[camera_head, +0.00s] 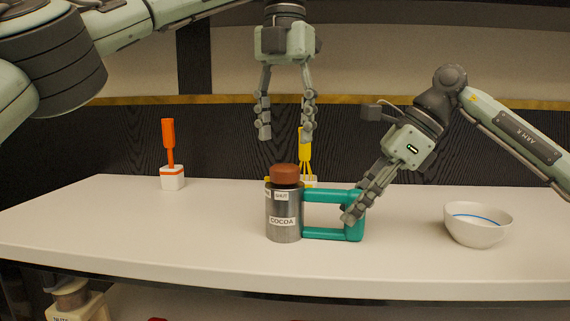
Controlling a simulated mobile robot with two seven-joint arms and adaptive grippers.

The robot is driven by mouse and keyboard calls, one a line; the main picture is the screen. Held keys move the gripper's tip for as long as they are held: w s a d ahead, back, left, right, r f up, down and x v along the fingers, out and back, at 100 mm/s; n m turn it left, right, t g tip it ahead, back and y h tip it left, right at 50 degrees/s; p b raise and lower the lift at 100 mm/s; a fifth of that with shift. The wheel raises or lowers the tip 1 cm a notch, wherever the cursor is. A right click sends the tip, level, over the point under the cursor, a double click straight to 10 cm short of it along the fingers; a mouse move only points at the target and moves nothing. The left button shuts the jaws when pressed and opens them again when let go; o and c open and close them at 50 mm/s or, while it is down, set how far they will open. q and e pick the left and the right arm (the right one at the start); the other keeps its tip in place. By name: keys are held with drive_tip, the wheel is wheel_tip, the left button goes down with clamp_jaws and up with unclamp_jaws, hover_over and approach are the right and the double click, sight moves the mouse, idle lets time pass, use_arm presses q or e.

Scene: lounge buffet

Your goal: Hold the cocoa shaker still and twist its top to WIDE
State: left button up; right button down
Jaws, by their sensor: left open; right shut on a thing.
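The cocoa shaker (284,231) stands upright on the white counter, with a grey metal body, a COCOA label and a teal handle (325,234) on its right. Its brown top (285,174) sits above a band where a label reading SHUT faces front; another label at the left edge is too small to read. My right gripper (350,215) is shut on the teal handle's outer upright. My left gripper (285,135) is open, pointing down above the brown top, apart from it.
An orange-handled utensil (168,142) stands in a white holder (173,178) at the back left. A yellow utensil (305,151) stands behind the shaker, partly hidden. A white bowl (477,229) with a blue line sits at the right. The counter (130,230) is clear at the front left.

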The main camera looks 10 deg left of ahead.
drive_tip(key=shift+f, duration=0.35)
use_arm(q)
drive_tip(key=shift+w, duration=0.1)
use_arm(e)
drive_tip(key=c, duration=1.1)
unclamp_jaws()
drive_tip(key=shift+r, duration=0.2)
drive_tip(key=shift+v, duration=3.85)
drive_tip(key=v, duration=1.2)
use_arm(q)
drive_tip(key=shift+f, duration=0.1)
